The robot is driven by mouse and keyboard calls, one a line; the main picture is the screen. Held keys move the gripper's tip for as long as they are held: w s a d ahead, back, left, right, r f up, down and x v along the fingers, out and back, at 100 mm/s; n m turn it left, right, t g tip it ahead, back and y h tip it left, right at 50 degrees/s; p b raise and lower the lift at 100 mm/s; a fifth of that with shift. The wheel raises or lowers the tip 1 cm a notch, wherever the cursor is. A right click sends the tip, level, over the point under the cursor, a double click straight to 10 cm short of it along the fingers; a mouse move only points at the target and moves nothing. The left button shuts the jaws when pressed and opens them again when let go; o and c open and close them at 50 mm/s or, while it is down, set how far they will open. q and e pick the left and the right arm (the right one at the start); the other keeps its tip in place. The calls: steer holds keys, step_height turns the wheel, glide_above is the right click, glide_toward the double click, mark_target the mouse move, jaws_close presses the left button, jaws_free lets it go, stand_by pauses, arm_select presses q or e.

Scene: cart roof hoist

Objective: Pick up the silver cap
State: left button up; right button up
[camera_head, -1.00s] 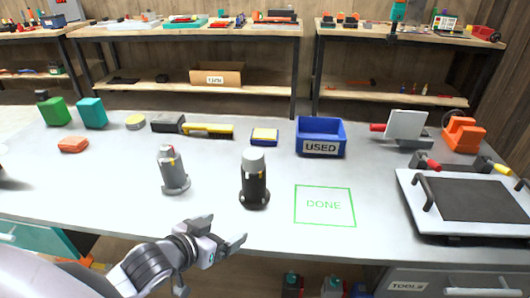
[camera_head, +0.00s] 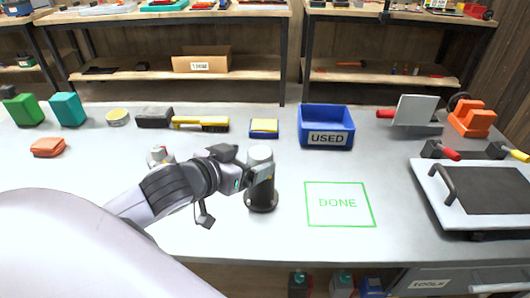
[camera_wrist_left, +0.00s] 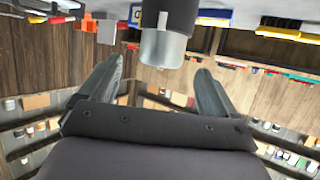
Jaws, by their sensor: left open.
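The silver cap (camera_head: 259,155) sits on top of a black bottle (camera_head: 263,195) that stands upright on the workbench. In the left wrist view, which looks upside down, the cap (camera_wrist_left: 163,48) hangs from the dark bottle (camera_wrist_left: 170,14), ahead of and between the two finger tips. My left gripper (camera_head: 250,178) is open, right beside the bottle's upper part on its left. It also shows in the left wrist view (camera_wrist_left: 160,80), with nothing held. I cannot tell whether a finger touches the bottle. My right gripper is not in view.
A grey bottle (camera_head: 160,155) stands to the left, mostly hidden behind my left arm. A blue USED bin (camera_head: 326,138) is behind, and the green DONE square (camera_head: 339,204) on the right is empty. A yellow brush (camera_head: 200,123) and a yellow-blue block (camera_head: 264,128) lie farther back.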

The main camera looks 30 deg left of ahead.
mark_target(257, 156)
arm_select(q)
steer(key=shift+w, duration=0.4)
steer(key=shift+x, duration=3.2)
steer(key=shift+s+f, duration=0.1)
steer(key=shift+f, duration=0.05)
steer(key=c, duration=1.1)
